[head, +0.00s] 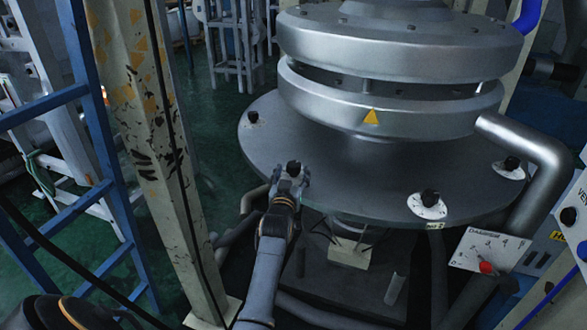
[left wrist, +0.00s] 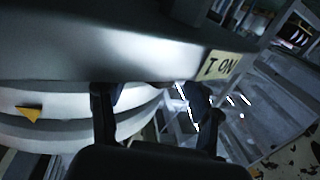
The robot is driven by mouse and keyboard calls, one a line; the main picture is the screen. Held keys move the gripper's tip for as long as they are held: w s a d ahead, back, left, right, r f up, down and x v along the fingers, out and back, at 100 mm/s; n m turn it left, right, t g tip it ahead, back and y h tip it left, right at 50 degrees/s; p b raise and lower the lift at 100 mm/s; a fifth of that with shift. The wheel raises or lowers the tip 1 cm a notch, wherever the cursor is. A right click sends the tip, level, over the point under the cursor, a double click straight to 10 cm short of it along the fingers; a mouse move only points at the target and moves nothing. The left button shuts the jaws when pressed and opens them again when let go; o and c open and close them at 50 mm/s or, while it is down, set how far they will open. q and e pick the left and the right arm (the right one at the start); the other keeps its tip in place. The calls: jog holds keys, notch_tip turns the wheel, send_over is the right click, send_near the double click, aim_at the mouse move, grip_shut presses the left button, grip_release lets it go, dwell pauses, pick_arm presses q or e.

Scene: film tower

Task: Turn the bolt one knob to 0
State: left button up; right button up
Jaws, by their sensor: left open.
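A black knob (head: 294,168) sits at the near edge of the round metal plate (head: 340,180). My left gripper (head: 292,180) is open at this knob, with its fingers spread to either side of it. Whether the fingers touch the knob cannot be told. In the left wrist view the two fingers of the left gripper (left wrist: 157,112) are apart, below the plate edge. A pale label (left wrist: 222,65) reading "NO 1" upside down is on that edge. The knob's dial and pointer are hidden by the gripper in the head view. My right gripper is not in view.
Other black knobs stand on the plate at its left (head: 253,117), front right (head: 429,197) and right (head: 511,165). A silver vessel (head: 390,95) rises above the plate. A chipped post (head: 150,130) and a blue ladder (head: 95,130) stand left. A dial panel (head: 478,250) is at lower right.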

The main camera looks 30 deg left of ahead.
aim_at(292, 172)
pick_arm(q)
jog(key=shift+v, duration=2.35)
